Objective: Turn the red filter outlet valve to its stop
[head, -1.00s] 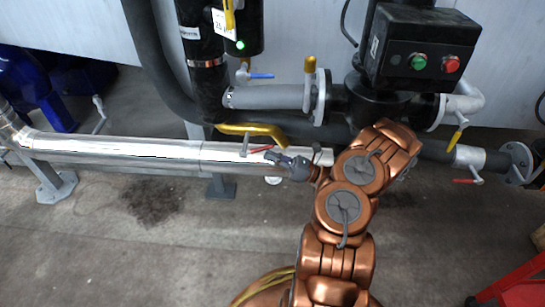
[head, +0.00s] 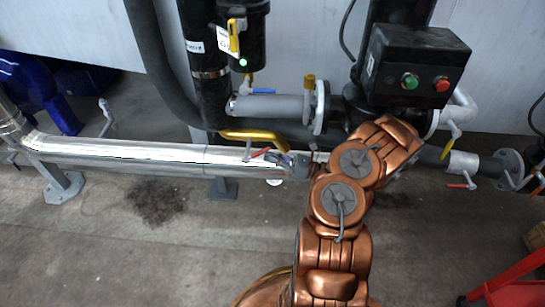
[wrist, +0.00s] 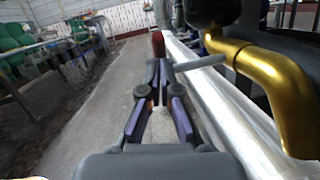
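A red valve lever (head: 258,153) sits on a short grey stem (head: 247,147) at the long silver pipe, left of my gripper (head: 274,157). In the wrist view, the red lever (wrist: 158,43) shows at and just past the fingertips of my gripper (wrist: 159,68). The fingers are drawn close together and appear shut on the lever, though the contact itself is small and partly hidden. A grey bar (wrist: 200,63) runs right from beside the fingertips toward a yellow pipe (wrist: 270,75).
The silver pipe (head: 120,152) runs left along the wall. A yellow bent pipe (head: 250,134) lies just above the lever. Another red lever (head: 460,186) is at the right. A black box (head: 415,60) carries green and red buttons. The floor in front is clear.

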